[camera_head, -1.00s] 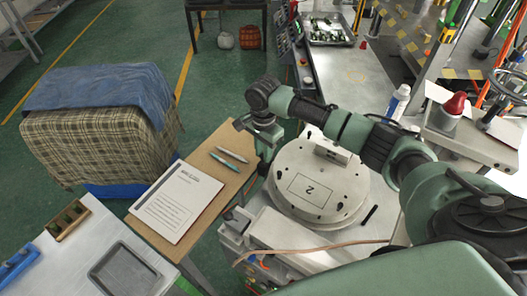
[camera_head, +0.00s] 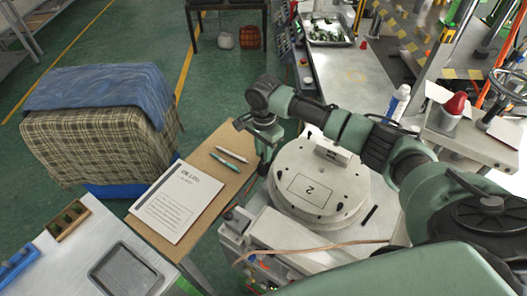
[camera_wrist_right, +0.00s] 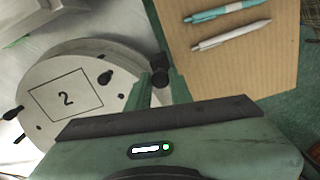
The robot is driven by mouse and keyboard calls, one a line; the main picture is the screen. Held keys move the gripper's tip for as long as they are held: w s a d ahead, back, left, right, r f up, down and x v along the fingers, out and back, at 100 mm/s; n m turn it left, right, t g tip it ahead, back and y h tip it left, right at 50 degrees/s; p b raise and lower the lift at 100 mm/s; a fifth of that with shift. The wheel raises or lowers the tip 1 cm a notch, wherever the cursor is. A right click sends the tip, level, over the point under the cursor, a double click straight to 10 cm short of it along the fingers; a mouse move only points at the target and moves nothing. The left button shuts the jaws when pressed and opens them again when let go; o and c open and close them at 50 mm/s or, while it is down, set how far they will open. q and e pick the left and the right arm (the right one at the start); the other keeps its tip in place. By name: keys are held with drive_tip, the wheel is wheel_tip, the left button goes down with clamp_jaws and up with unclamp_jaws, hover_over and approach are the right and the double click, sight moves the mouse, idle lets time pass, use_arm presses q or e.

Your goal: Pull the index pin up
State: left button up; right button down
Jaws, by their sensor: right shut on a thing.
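My right gripper (camera_head: 265,165) reaches down at the left edge of the round white turntable (camera_head: 292,205), which carries a plate marked "2". In the right wrist view my right gripper (camera_wrist_right: 162,88) has its green fingers closed around a small black knob, the index pin (camera_wrist_right: 160,78), beside the rim of the turntable (camera_wrist_right: 118,54). The pin's lower part is hidden, so I cannot tell how far up it stands. In the head view the arm and fingers cover the pin. My left gripper is in neither view.
A wooden board with a notepad (camera_head: 178,202) and two pens (camera_head: 224,162) lies left of the turntable. A brown cable (camera_head: 300,248) crosses in front. A white bottle (camera_head: 398,102) and a red-capped container (camera_head: 452,112) stand to the right.

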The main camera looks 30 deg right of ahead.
drive_tip(key=shift+w+d+r, duration=0.1)
drive_tip(key=shift+w+r, duration=0.05)
drive_tip(key=shift+r, duration=0.7)
drive_tip(key=c, duration=1.3)
unclamp_jaws()
drive_tip(key=shift+r, duration=0.1)
drive_tip(key=shift+o, duration=0.2)
